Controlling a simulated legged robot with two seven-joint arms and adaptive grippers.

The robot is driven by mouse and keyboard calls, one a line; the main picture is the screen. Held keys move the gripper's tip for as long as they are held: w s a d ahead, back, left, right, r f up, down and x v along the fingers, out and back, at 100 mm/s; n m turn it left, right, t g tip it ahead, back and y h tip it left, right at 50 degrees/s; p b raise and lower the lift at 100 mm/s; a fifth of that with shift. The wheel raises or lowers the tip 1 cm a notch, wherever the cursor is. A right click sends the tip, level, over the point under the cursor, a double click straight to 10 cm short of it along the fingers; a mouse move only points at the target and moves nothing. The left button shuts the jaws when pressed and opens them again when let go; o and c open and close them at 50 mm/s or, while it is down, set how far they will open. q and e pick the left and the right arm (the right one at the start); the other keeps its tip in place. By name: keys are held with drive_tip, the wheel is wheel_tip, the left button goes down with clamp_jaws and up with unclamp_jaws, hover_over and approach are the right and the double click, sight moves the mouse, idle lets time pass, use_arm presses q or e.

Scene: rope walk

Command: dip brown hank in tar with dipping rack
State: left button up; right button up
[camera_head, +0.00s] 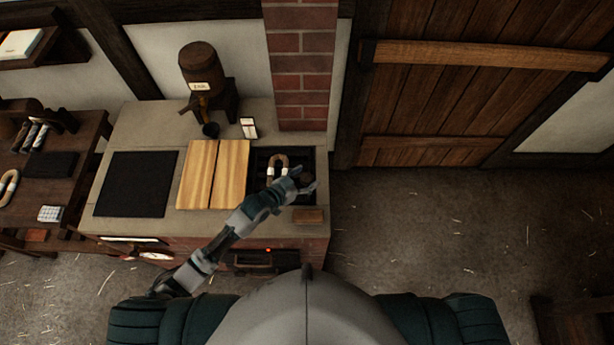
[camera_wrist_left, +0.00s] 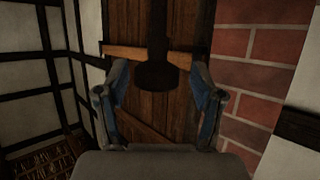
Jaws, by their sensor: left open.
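A brown hank (camera_head: 278,163), bent like a U, shows over the dark square opening (camera_head: 262,155) at the right end of the counter. What holds it is too dark to make out. My left gripper (camera_head: 308,183) is at the right side of this opening, just right of the hank. In the left wrist view its two fingers (camera_wrist_left: 157,100) stand apart. A dark post with a wider end (camera_wrist_left: 157,76) shows between them, perhaps the rack's handle; I cannot tell whether they touch it. Tar is not distinguishable inside the opening. My right gripper is not in view.
Two wooden boards (camera_head: 213,174) and a black slab (camera_head: 135,184) lie left of the opening. A barrel (camera_head: 199,68) stands behind, and a brick pillar (camera_head: 302,65) rises close behind the opening. A small wooden block (camera_head: 309,216) sits at the front edge.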

use_arm(q)
drive_tip(key=shift+a, duration=0.25)
drive_tip(key=shift+d, duration=0.6)
drive_tip(key=c, duration=1.1)
clamp_jaws()
drive_tip(key=shift+f, duration=0.2)
wheel_tip(320, 180, down, 8)
drive_tip(key=b, duration=0.5)
drive_tip(key=shift+a+f, duration=0.1)
drive_tip(key=shift+f, duration=0.3)
drive_tip(key=shift+s, duration=0.1)
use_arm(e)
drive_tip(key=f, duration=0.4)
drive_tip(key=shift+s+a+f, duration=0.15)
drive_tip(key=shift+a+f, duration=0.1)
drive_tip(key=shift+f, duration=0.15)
